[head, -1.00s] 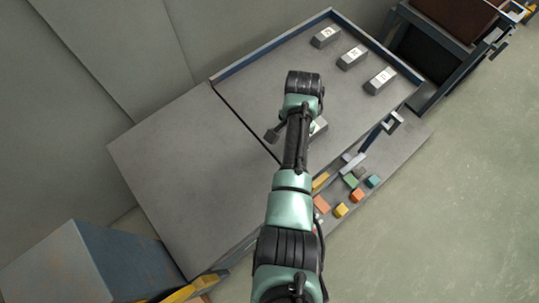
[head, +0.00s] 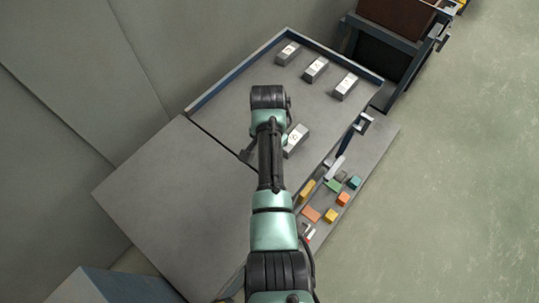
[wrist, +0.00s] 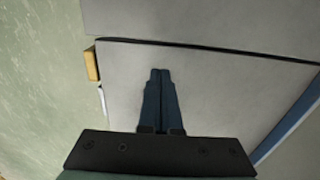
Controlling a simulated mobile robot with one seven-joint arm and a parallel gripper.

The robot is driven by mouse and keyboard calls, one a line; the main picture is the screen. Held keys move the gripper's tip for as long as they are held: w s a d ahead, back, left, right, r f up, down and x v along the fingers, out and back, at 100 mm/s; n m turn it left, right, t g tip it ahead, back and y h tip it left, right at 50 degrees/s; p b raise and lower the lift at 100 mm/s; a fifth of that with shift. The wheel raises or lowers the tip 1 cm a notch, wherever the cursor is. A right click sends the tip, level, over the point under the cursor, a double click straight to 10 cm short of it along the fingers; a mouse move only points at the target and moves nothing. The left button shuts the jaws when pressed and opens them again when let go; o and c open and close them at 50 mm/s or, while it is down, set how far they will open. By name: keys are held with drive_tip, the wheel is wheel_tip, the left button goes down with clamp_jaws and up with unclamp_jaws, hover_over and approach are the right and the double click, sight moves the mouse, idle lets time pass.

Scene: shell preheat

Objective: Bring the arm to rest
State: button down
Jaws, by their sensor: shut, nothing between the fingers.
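My arm (head: 270,155) reaches up the middle of the head view, over the grey bench. My gripper (wrist: 160,76) shows in the wrist view with its two dark blue fingers together and nothing between them. Bare grey surface lies behind the fingertips; the gap between them and it cannot be judged. In the head view the fingers are mostly hidden by my arm.
A walled grey tray (head: 240,100) holds several numbered grey blocks, one (head: 296,140) close beside my arm. Several small coloured blocks, such as a teal one (head: 354,182), lie on the bench's right edge. The bench's left part (head: 165,200) is clear.

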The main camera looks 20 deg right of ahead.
wheel_tip(320, 180, up, 6)
drive_tip(key=shift+d+r, duration=0.2)
drive_tip(key=shift+d, duration=0.2)
drive_tip(key=shift+w, duration=0.15)
